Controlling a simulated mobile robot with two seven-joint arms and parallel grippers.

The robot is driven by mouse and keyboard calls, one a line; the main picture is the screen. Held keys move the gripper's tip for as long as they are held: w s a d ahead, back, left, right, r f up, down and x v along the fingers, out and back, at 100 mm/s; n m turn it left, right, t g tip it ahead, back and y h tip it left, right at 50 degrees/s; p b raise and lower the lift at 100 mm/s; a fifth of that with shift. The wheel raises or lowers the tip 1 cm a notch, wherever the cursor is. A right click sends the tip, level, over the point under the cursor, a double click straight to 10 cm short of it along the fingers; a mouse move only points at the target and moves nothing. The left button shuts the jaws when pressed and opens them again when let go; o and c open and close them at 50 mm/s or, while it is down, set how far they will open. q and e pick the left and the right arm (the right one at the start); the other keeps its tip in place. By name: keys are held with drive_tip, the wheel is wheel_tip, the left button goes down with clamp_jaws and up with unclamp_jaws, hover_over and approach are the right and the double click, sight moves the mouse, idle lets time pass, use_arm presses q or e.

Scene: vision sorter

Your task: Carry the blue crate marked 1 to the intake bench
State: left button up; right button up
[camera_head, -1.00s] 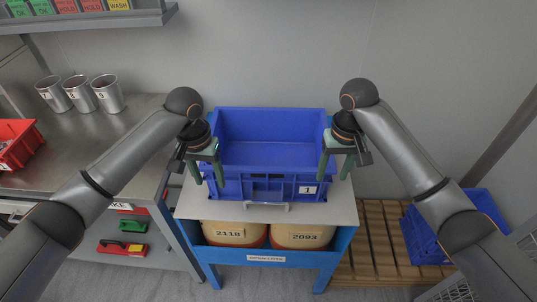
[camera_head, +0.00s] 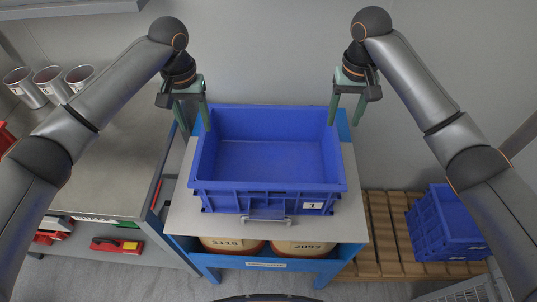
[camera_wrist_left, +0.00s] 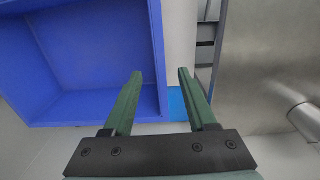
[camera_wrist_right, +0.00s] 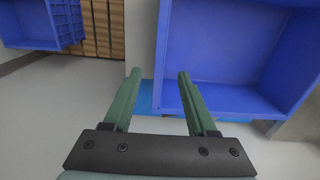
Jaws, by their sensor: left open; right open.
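The blue crate (camera_head: 265,200) marked 1 stands upright and empty on the grey top of a blue-framed stand (camera_head: 185,222). Its number label faces me at the front right. My left gripper (camera_head: 192,118) is open at the crate's far left corner. In the left wrist view the crate's wall (camera_wrist_left: 157,50) shows between the open fingers (camera_wrist_left: 160,74). My right gripper (camera_head: 345,115) is open at the far right corner. In the right wrist view the crate's wall (camera_wrist_right: 168,50) shows between the fingers (camera_wrist_right: 159,73). I see no grip on the crate. No readable sign names the intake bench.
A steel bench (camera_head: 110,180) with several metal cups (camera_head: 50,85) is at left. Bins marked 2118 (camera_head: 228,244) and 2093 (camera_head: 305,247) sit under the grey top. Another blue crate (camera_head: 445,225) rests on a wooden pallet (camera_head: 378,235) at right.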

sight(204, 153)
use_arm(q)
drive_tip(key=shift+s, duration=0.1)
use_arm(e)
drive_tip(key=shift+s, duration=0.1)
use_arm(q)
wheel_tip(204, 153, down, 13)
drive_tip(key=shift+r, duration=0.2)
use_arm(e)
wheel_tip(204, 153, down, 13)
drive_tip(key=shift+r, duration=0.2)
use_arm(q)
drive_tip(key=shift+c, duration=0.2)
use_arm(e)
drive_tip(key=shift+c, duration=0.2)
use_arm(q)
clamp_jaws()
use_arm(e)
clamp_jaws()
use_arm(q)
drive_tip(key=shift+r, duration=0.1)
use_arm(e)
drive_tip(key=shift+r, duration=0.1)
